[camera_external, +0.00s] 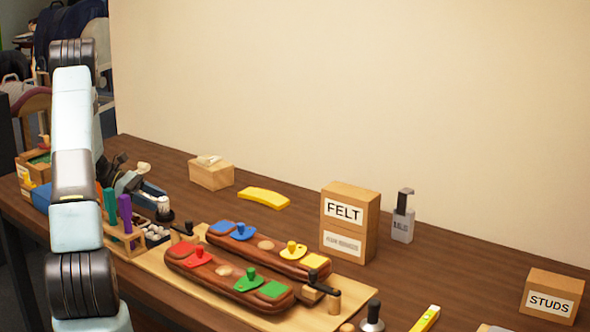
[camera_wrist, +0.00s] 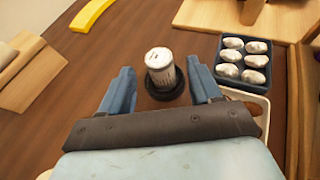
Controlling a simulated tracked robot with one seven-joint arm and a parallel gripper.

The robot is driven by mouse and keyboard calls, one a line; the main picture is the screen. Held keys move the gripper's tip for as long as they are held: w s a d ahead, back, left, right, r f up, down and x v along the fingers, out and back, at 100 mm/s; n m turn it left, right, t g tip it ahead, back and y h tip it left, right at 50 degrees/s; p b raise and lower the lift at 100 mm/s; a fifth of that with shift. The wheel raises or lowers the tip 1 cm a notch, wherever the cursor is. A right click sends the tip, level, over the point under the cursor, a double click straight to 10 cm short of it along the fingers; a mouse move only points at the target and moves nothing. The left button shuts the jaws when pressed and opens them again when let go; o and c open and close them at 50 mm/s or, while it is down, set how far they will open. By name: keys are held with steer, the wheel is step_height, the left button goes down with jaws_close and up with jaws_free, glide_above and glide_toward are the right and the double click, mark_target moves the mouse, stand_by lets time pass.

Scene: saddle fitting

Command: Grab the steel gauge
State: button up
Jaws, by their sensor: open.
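A silvery cylinder with dark markings (camera_wrist: 160,67) stands upright on a round black base in the wrist view, between the fingertips of my gripper (camera_wrist: 158,88). Gaps show on both sides of it. In the external view a small pale piece on a dark base (camera_external: 163,204) shows just beyond my gripper (camera_external: 150,197). A grey block with a dark hooked top and a number label (camera_external: 402,222) stands right of the FELT box. I cannot tell for sure which of these is the steel gauge. My gripper is open and empty.
A dark tray of several pale lumps (camera_wrist: 244,62) sits close right of the cylinder. A wooden rack with green and purple tools (camera_external: 122,232) is near my arm. A yellow curved piece (camera_external: 264,197), a wooden block (camera_external: 211,174) and the FELT box (camera_external: 349,222) stand farther away.

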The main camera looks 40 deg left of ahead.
mark_target(170, 214)
steer(key=shift+x, duration=2.8)
jaws_close()
